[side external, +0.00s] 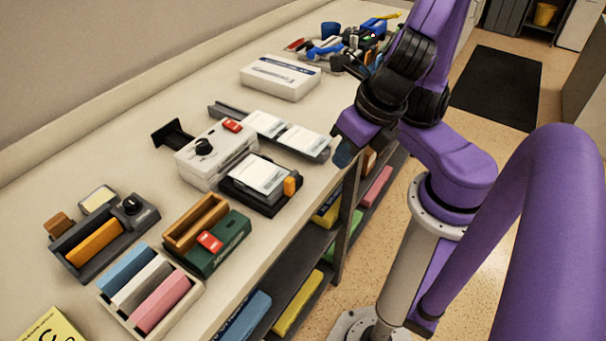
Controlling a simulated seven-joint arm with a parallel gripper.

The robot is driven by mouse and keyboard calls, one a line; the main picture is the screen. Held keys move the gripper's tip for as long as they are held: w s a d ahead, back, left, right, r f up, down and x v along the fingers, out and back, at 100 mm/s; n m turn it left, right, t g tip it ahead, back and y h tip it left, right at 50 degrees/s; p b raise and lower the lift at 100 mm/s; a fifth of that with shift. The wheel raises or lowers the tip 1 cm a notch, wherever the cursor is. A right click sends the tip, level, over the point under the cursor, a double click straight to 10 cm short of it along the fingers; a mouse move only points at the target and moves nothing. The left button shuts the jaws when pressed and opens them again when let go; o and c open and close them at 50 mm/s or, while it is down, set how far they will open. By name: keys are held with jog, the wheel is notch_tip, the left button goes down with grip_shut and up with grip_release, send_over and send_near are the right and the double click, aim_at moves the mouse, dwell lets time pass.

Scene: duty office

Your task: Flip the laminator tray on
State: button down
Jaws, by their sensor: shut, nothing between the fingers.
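A white machine (215,158) with a black knob (203,147) and a red switch (232,126) stands mid-table; it looks like the laminator. A black tray (245,196) with white sheets and an orange switch piece (290,185) sits at its front right. A longer grey tray (320,154) holding white sheets lies behind. Which tray the task names, and whether a switch is on or off, I cannot tell. My gripper (343,156) is shut and empty, pointing down near the table's front edge, right of the black tray and apparently touching nothing. Its fingertips are small and partly hidden.
A green tray (232,254) with another red switch, a dark knobbed unit (105,235) and a box of coloured blocks (190,303) stand at the left. A white box (281,76) and tool clutter (350,48) lie farther back. Shelves (305,254) are below the table edge.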

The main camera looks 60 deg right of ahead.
jog(key=shift+a+r+n, duration=0.1)
jog(key=shift+a+n, duration=0.3)
jog(key=shift+n, duration=0.6)
jog(key=shift+w+f, duration=1.3)
jog(key=shift+f, duration=0.25)
jog(key=shift+w+f, duration=1.35)
jog(key=shift+f, duration=0.2)
jog(key=shift+w+f, duration=1.3)
jog(key=shift+f, duration=0.25)
jog(key=shift+w, duration=2.15)
